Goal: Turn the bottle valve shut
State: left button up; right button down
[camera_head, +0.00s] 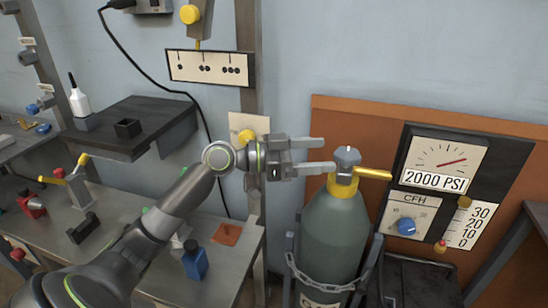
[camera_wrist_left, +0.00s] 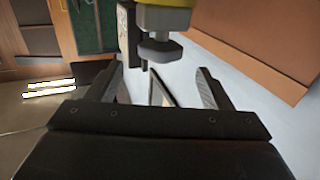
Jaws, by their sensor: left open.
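A green gas bottle (camera_head: 333,240) stands upright right of centre in the head view, with a chain around it. Its top has a yellow collar (camera_head: 343,186), a grey valve knob (camera_head: 347,156) and a yellow outlet pipe to the right. The wrist view shows a grey knob (camera_wrist_left: 160,50) under a yellow part, ahead of the fingers. My left gripper (camera_head: 328,155) is open, its two fingers pointing right toward the valve knob, with their tips just left of it. No contact is visible. The open fingers also show in the left wrist view (camera_wrist_left: 160,88). My right gripper is not in view.
A gauge panel (camera_head: 438,165) reading 2000 PSI, with a blue dial (camera_head: 406,226), is behind and right of the bottle. A workbench (camera_head: 225,262) with a blue block (camera_head: 195,262) lies at left, under my arm. A dark shelf (camera_head: 150,115) stands above it.

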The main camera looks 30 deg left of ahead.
pick_arm(q)
jog(key=b+v, duration=0.1)
jog(key=v, duration=0.7)
jog(key=shift+s+a, duration=0.2)
jog(key=shift+a, duration=0.1)
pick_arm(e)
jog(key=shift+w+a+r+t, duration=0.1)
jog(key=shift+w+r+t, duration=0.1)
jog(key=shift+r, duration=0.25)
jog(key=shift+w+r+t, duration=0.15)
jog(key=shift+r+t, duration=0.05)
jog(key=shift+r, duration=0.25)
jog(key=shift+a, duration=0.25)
